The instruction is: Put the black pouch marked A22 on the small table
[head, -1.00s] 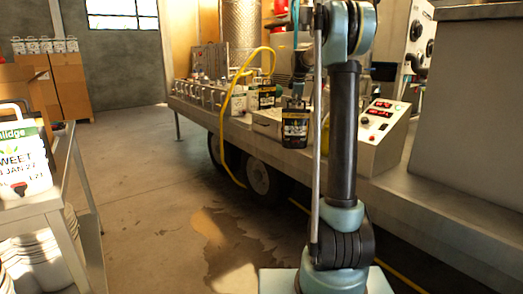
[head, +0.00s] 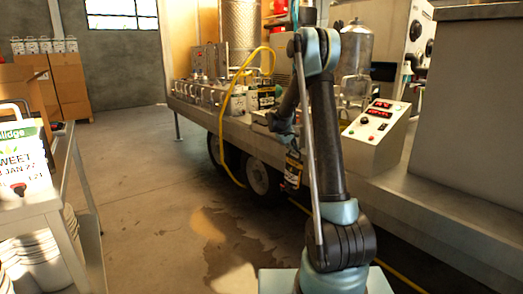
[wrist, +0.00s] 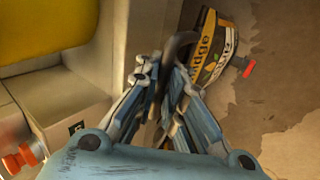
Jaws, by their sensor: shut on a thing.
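A black pouch (head: 293,172) with a white and yellow label hangs by its handle from my gripper (head: 291,147), in front of the trailer's side. In the wrist view my gripper (wrist: 165,85) is shut on the pouch's dark loop handle. The pouch (wrist: 212,50) hangs tilted beyond the fingertips, above the stained floor. Its A22 mark is not readable. A narrow grey metal table (head: 62,190) stands at the left edge. I cannot tell if it is the small table.
The trailer bed (head: 235,119) carries several jars, a similar black pouch (head: 266,97) and a control box (head: 376,131). A yellow hose (head: 224,130) hangs down its side. The floor between table and trailer is free.

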